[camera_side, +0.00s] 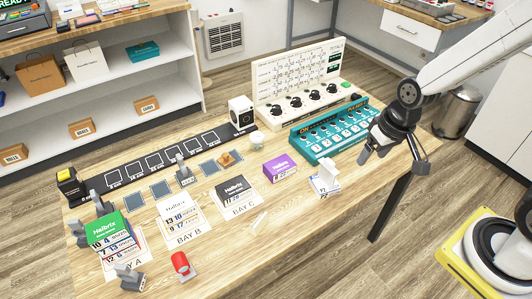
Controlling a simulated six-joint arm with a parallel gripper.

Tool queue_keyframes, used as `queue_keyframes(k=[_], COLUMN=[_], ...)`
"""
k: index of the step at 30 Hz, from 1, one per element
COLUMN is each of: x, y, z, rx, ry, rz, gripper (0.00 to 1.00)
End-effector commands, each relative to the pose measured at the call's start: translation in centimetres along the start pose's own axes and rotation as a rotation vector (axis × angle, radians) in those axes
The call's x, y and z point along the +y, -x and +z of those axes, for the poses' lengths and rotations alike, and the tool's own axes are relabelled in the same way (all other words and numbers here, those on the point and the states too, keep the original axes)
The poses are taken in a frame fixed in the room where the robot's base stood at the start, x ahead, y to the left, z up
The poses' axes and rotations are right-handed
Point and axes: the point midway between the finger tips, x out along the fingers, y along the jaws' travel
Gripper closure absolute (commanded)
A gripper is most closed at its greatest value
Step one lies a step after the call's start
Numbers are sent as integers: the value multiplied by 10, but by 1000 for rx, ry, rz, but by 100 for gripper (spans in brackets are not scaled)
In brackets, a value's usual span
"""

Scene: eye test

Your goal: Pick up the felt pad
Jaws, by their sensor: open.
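No single thing is clearly a felt pad. Several flat blue-grey squares lie in a row on the wooden table (222,222), behind the bay cards. Bare ones include the leftmost square (137,203), the second square (160,188) and another square (209,168); I cannot tell whether they are felt. A small orange-brown piece (226,158) sits on the right-end square, and a grey upright piece (184,172) stands in the row. My gripper (393,161) is open and empty, above the table's right end, well right of the squares and apart from them.
A teal switch panel (335,130) stands left of my gripper, with a cream knob panel (310,85) behind. A white box (325,180), a purple box (280,168) and a white cup (257,138) stand nearby. Card stacks, grey pieces and a red cylinder (181,263) crowd the front left.

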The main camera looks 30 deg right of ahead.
Motion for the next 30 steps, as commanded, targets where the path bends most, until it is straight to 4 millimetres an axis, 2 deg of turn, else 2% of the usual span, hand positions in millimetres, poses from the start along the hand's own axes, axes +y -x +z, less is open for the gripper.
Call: queue_keyframes(k=[14, 30], x=[-59, -130], y=[-45, -106], z=[-39, -104], rx=[-183, -375], ry=[-537, -1162], rz=[-215, -506], gripper=[25, 25])
